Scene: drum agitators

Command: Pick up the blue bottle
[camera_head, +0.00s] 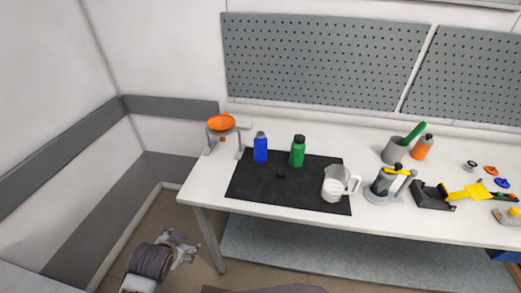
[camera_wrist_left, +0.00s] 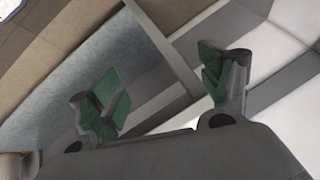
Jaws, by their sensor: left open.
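The blue bottle (camera_head: 261,149) stands upright on the back left part of a black mat (camera_head: 262,191) on the white table, with a grey cap on top. My left gripper (camera_head: 188,248) is low at the lower left, in front of and below the table's left end, well apart from the bottle. In the left wrist view its two fingers with green pads (camera_wrist_left: 165,90) are spread wide with nothing between them. The bottle is not in the left wrist view. My right gripper is not in view.
A green bottle (camera_head: 298,152) stands right of the blue one. An orange item on a grey stand (camera_head: 221,124) is close on its left. A white pitcher (camera_head: 335,185) stands at the mat's right. The mat's front left is clear.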

